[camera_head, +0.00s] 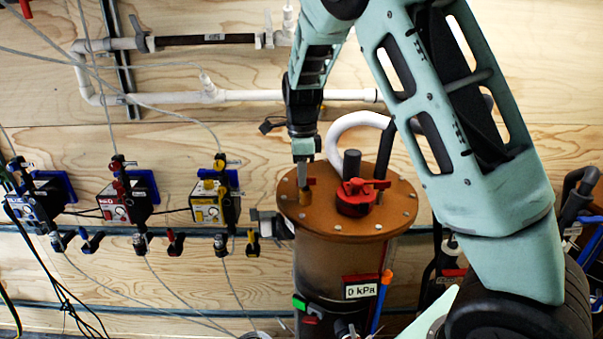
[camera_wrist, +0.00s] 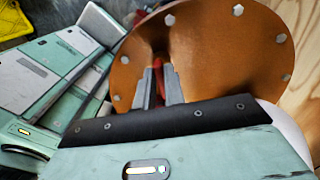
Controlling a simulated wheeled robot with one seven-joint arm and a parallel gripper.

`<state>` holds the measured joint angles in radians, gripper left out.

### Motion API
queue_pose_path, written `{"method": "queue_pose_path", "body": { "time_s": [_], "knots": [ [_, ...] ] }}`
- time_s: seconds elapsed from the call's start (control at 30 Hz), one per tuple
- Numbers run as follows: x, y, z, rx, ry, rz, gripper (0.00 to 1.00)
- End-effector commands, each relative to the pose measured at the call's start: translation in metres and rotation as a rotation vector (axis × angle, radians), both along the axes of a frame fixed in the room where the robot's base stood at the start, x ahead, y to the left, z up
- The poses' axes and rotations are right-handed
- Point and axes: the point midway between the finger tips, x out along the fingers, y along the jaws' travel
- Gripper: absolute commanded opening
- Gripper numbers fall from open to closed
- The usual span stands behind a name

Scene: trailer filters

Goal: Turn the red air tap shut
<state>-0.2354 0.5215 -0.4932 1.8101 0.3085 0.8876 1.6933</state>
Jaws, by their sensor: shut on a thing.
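My gripper (camera_head: 303,178) points down at the left part of the brown tank lid (camera_head: 340,225). It is shut on a small red tap (camera_head: 312,181), most of which the fingers hide. In the wrist view the two grey fingers (camera_wrist: 158,90) stand close on either side of the red tap (camera_wrist: 157,66), over the brown lid (camera_wrist: 215,60). Which way the tap's handle lies cannot be told. A larger red knob (camera_head: 354,197) sits on the lid to the right of my gripper, apart from it.
A sign reading 0 kPa (camera_head: 361,289) is on the tank's front. A white hose (camera_head: 350,122) and a dark stub (camera_head: 352,163) rise behind the knob. Blue, red and yellow valve units (camera_head: 208,203) with thin lines are on the wooden wall to the left. White pipes (camera_head: 250,96) run above.

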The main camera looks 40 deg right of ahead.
Motion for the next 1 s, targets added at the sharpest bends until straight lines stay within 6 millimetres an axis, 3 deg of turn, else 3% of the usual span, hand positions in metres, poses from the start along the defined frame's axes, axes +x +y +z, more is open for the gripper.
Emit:
{"method": "queue_pose_path", "body": {
  "time_s": [0.2,0.23,0.3,0.67,0.83,1.0],
  "knots": [
    [0.001,-0.002,0.002,-0.002,-0.005,-0.004,0.0],
    [0.001,-0.002,0.002,-0.001,-0.005,-0.004,0.19],
    [0.001,-0.001,0.001,-0.002,-0.005,-0.003,0.33],
    [0.001,0.0,0.005,0.0,-0.004,0.0,0.33],
    [0.001,0.0,0.028,0.0,-0.008,0.001,0.33],
    [0.002,0.0,0.068,0.0,-0.01,0.001,0.33]
  ]
}}
